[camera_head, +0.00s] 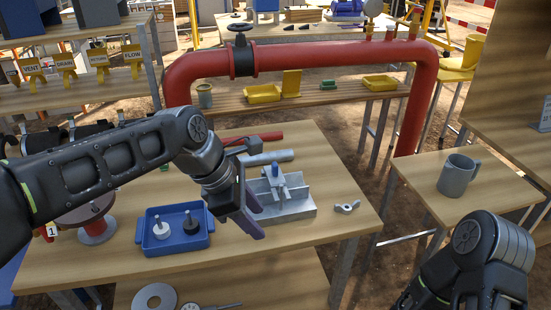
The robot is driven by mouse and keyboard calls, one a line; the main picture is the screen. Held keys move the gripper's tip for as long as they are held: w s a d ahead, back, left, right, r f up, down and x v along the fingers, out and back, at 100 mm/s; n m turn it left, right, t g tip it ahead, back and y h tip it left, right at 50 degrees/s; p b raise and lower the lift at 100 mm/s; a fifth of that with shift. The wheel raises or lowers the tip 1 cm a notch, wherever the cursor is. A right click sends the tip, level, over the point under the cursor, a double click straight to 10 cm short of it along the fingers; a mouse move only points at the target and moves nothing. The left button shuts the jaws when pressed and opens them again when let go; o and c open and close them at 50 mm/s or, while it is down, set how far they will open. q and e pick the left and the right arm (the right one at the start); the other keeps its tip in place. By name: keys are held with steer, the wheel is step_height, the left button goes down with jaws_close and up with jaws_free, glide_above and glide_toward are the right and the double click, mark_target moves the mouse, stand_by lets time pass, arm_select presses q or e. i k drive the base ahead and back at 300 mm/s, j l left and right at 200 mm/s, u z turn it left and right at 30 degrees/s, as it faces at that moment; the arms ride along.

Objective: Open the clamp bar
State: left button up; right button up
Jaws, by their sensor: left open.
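A grey metal clamp block (299,207) stands on the wooden table, right of its middle. A loose grey wing nut (347,207) lies on the table to the right of the block. My left gripper (255,212) is open, its purple-padded fingers at the left side of the block. I cannot tell whether they touch it. Of my right arm only the wrist links show at the lower right; its fingers are out of view.
A blue tray (148,246) with a white and a black knobbed piece sits left of my left gripper. A red-handled tool (262,138) and a grey cylinder (268,158) lie behind the block. A red pipe (320,57) arches behind the table. A grey mug (456,176) stands at right.

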mark_target(274, 174)
steer(key=i, duration=0.9)
